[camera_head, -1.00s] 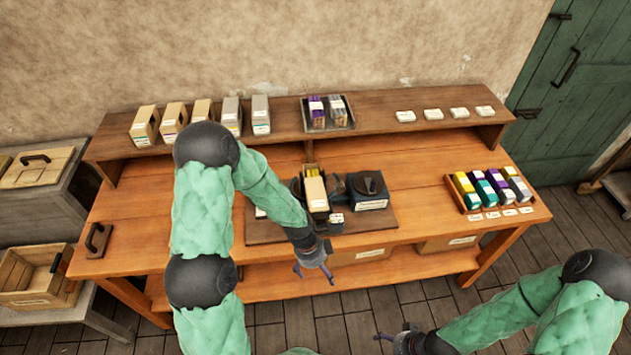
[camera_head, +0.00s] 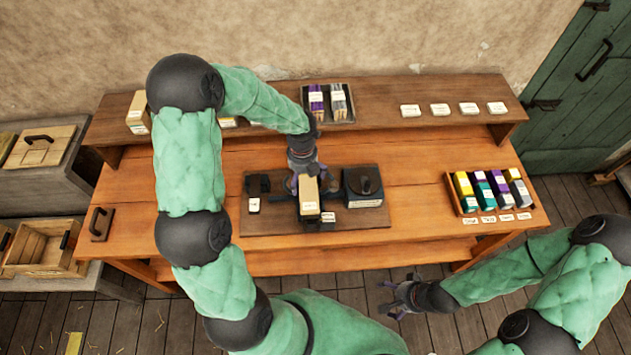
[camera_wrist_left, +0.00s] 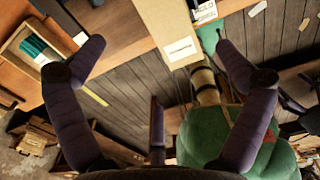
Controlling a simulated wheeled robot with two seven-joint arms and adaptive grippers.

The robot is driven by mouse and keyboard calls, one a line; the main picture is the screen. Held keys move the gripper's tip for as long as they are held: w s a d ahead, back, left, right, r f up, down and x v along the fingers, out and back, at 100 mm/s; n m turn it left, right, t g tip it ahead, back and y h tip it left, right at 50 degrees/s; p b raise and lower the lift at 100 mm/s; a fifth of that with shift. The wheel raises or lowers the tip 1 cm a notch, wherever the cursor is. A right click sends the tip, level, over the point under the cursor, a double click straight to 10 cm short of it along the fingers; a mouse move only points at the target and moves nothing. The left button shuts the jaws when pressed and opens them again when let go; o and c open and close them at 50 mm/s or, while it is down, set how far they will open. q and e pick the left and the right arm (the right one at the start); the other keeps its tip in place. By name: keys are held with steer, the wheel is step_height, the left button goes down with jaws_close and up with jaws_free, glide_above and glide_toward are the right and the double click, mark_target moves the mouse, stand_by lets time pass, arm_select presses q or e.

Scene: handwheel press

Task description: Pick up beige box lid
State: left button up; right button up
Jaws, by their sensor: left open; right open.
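The beige piece (camera_head: 309,198), box or lid, has a white label on its front end and rests on the dark wooden board (camera_head: 360,218) in the middle of the table. I cannot tell lid from box body. It also shows at the top of the left wrist view (camera_wrist_left: 165,25), between my spread fingers. My left gripper (camera_head: 309,184) is open, coming down from behind over the piece, with a finger on each side; contact is unclear. My right gripper (camera_head: 388,296) is open and empty, in front of the table over the floor.
A black block (camera_head: 362,186) stands close right of the beige piece; a small dark holder (camera_head: 258,186) is left. A tray of coloured boxes (camera_head: 462,207) sits at the table's right. The rear shelf (camera_head: 385,112) holds boxes and white labels. Table between board and tray is clear.

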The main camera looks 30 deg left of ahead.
mark_target(305, 199)
arm_select(q)
steer(key=shift+s+f, duration=0.4)
steer(key=shift+f, duration=0.2)
steer(key=shift+s+f, duration=0.35)
steer(key=shift+f, duration=0.2)
steer(key=shift+w+f, duration=0.25)
steer(key=shift+f, duration=0.9)
steer(key=shift+w+f, duration=0.15)
steer(key=shift+f, duration=0.1)
steer(key=f, duration=0.3)
steer(key=d+f, duration=0.1)
steer(key=shift+s+f+b, duration=0.25)
steer(key=shift+s+b, duration=0.1)
steer(key=shift+w+a+f, duration=0.1)
steer(key=shift+f, duration=0.3)
arm_select(e)
steer(key=shift+s+f, duration=0.3)
steer(key=shift+s, duration=0.1)
arm_select(q)
steer(key=c, duration=1.1)
steer(key=shift+o, duration=0.2)
steer(key=shift+r, duration=0.1)
